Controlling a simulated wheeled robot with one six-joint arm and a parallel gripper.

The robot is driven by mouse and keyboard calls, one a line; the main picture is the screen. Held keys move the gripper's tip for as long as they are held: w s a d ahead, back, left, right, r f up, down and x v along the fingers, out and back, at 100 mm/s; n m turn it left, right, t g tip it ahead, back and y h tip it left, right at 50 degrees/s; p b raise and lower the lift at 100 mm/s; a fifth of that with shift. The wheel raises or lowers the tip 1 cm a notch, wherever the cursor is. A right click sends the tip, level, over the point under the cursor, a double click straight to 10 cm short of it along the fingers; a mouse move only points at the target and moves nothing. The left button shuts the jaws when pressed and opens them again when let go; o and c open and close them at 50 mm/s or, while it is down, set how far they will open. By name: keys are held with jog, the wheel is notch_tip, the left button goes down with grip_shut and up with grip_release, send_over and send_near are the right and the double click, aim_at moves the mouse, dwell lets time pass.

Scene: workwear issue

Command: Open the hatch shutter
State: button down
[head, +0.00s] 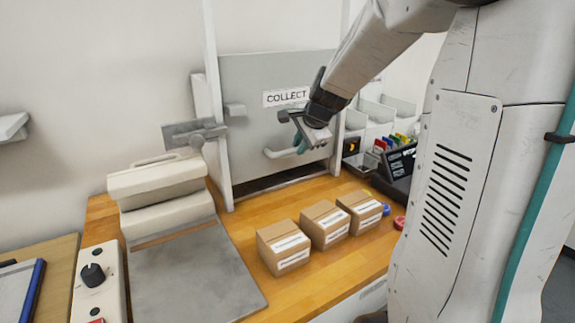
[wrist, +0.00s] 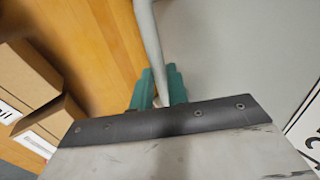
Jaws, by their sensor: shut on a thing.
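The hatch shutter (head: 243,85) is a grey panel with a COLLECT sign (head: 286,96), standing upright at the back of the wooden counter. A dark strip shows along its foot; I cannot tell how large any gap is. Its pale bar handle (head: 279,153) is low on the panel. My gripper (head: 301,143) is at the handle with its teal fingers shut on it. In the wrist view the handle (wrist: 148,38) runs between the teal fingers (wrist: 158,88), which partly hide it, beside the grey shutter (wrist: 225,45).
Several cardboard boxes (head: 284,247) stand in a row on the counter (head: 232,222) before the hatch. A cream press-like machine with a grey plate (head: 190,275) is at left. A dark terminal (head: 398,165) and bins are at right. The shutter runs between upright side frames (head: 213,110).

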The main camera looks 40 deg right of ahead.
notch_tip(320, 180, up, 22)
dwell(0.3)
jog(key=c, duration=1.4)
grip_release()
jog(key=shift+o, duration=0.2)
jog(key=v, duration=0.7)
jog(key=shift+s+r, duration=0.25)
